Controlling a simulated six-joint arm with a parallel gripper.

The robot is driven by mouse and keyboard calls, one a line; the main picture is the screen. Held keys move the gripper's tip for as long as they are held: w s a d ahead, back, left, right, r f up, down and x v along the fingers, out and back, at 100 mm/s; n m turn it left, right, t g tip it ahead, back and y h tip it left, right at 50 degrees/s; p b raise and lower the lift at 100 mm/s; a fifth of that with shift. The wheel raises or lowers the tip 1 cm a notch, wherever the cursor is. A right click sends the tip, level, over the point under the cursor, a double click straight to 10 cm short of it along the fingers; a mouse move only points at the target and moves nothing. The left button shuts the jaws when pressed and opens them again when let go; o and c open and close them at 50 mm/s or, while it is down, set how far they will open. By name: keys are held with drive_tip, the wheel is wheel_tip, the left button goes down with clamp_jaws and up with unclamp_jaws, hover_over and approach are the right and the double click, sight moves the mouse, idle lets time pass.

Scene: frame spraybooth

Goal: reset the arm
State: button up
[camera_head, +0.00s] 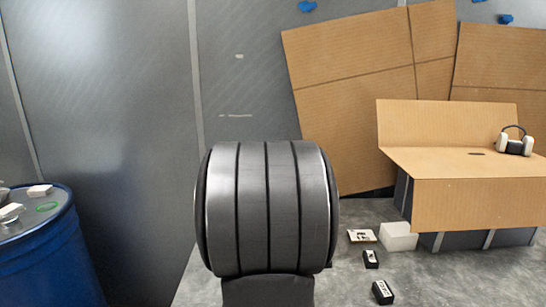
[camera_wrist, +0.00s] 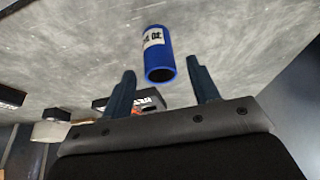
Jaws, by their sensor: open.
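My gripper (camera_wrist: 164,88) shows in the wrist view with its two dark blue fingers apart and nothing between them. Beyond the fingertips lies a blue cylinder with a white label (camera_wrist: 158,58); it is apart from the fingers. In the head view, a large dark grey ribbed rounded part fills the middle and hides what is behind it. My gripper does not show in the head view.
A blue drum (camera_head: 45,250) with small items on top stands at left. A cardboard-covered bench (camera_head: 470,200) with headphones (camera_head: 515,141) stands at right. A white block (camera_head: 398,236) and small dark boxes (camera_head: 382,292) lie on the floor. Cardboard sheets (camera_head: 345,100) lean behind.

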drive_tip(key=x, duration=0.5)
drive_tip(key=shift+f, duration=0.1)
wheel_tip(320, 180, up, 4)
drive_tip(key=shift+f, duration=0.1)
drive_tip(key=shift+s+d+r, duration=0.1)
drive_tip(key=shift+d+r, duration=0.05)
drive_tip(key=shift+r, duration=0.15)
drive_tip(key=shift+s+d+r, duration=0.15)
drive_tip(key=shift+d+r, duration=0.05)
drive_tip(key=shift+d, duration=0.1)
